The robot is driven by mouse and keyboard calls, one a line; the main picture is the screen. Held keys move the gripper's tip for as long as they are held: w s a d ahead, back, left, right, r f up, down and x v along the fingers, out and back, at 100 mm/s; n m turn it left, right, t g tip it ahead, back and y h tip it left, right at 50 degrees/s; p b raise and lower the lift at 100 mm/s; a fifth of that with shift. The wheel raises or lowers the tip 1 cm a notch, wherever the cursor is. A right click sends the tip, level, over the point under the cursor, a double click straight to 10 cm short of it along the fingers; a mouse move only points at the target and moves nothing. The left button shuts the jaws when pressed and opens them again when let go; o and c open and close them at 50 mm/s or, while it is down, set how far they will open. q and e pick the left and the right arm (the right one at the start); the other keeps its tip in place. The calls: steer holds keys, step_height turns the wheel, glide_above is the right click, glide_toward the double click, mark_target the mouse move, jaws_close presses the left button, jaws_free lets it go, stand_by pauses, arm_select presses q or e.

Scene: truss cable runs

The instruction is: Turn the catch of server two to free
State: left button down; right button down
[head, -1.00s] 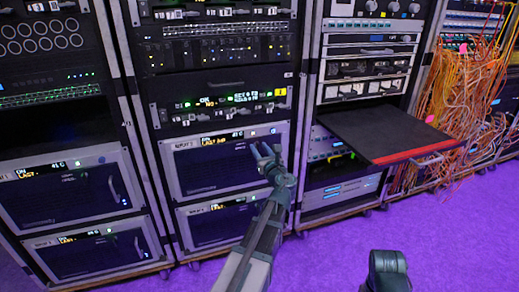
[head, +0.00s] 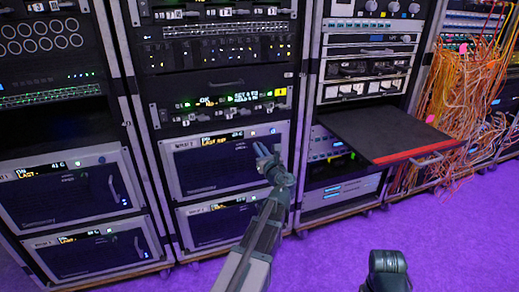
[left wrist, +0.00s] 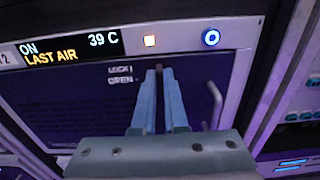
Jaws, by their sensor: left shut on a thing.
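Server two is the dark front panel with a pale frame (head: 183,143) in the middle rack. The left wrist view shows its display (left wrist: 70,48) reading ON, LAST AIR, 39 C, with a 2 on a tag at the left edge. My left gripper (head: 265,152) is at the right part of this panel. In the left wrist view my left gripper (left wrist: 160,80) is shut on the catch (left wrist: 159,72), beside the printed words LOCK and OPEN. Only a small end of the catch shows between the fingers, so its angle cannot be told.
A bar handle (left wrist: 214,106) stands just right of the fingers. Another server (head: 215,222) sits below. A black shelf (head: 375,133) sticks out of the right rack, with loose orange cables (head: 465,105) beyond.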

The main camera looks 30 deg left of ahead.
arm_select(q)
steer(key=shift+n, duration=0.3)
steer(key=shift+s+a+f+n, duration=0.1)
steer(key=shift+n, duration=4.15)
steer(key=shift+s+a+f+n, duration=0.1)
steer(key=shift+n, duration=4.45)
steer(key=c, duration=0.9)
jaws_free()
steer(key=shift+c, duration=0.2)
steer(key=shift+d, duration=0.1)
